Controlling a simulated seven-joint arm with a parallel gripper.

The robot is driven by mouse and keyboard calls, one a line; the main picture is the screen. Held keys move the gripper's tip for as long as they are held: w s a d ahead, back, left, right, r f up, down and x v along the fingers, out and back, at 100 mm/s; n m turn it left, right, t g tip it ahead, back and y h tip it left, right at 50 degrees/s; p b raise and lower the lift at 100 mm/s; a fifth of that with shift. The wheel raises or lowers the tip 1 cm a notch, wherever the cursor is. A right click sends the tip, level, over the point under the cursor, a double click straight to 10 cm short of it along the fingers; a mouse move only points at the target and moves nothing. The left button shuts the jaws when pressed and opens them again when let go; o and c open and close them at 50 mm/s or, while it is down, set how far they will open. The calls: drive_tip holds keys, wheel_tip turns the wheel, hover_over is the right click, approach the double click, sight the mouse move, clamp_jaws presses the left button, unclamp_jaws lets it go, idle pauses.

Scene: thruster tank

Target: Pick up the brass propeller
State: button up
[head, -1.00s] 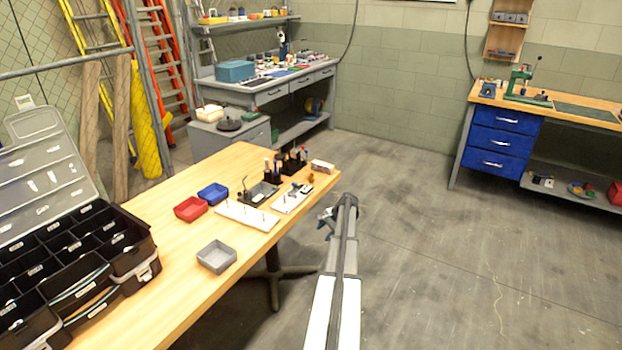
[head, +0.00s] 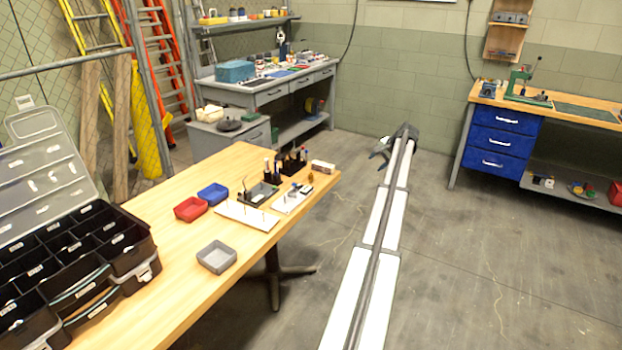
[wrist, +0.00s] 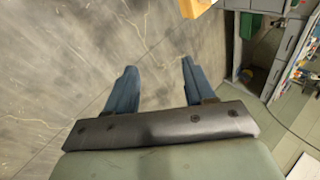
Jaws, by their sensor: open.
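I cannot make out the brass propeller for sure in any view. A tiny brownish item (head: 310,177) stands at the far right end of the wooden table (head: 180,255), too small to identify. My gripper (head: 380,152) is to the right of the table, out over open floor and apart from everything. In the wrist view my gripper (wrist: 157,66) shows two blue fingers spread apart, with nothing between them but grey floor.
On the table are a red bin (head: 190,208), a blue bin (head: 213,194), a grey tray (head: 216,257), white boards with pegs (head: 246,215), dark tool holders (head: 292,160) and an open black organizer (head: 75,255). A blue-drawer bench (head: 503,140) stands right. The floor between is clear.

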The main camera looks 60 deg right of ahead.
drive_tip(key=w+a+r+n+g, duration=0.1)
drive_tip(key=w+a+n, duration=0.3)
drive_tip(key=w+n, duration=0.7)
drive_tip(key=n+g, duration=0.2)
drive_tip(key=n, duration=0.3)
approach(312, 174)
drive_tip(key=shift+t, duration=0.3)
drive_tip(key=x, duration=1)
drive_tip(key=shift+s, duration=0.2)
drive_tip(key=shift+c, duration=0.2)
clamp_jaws()
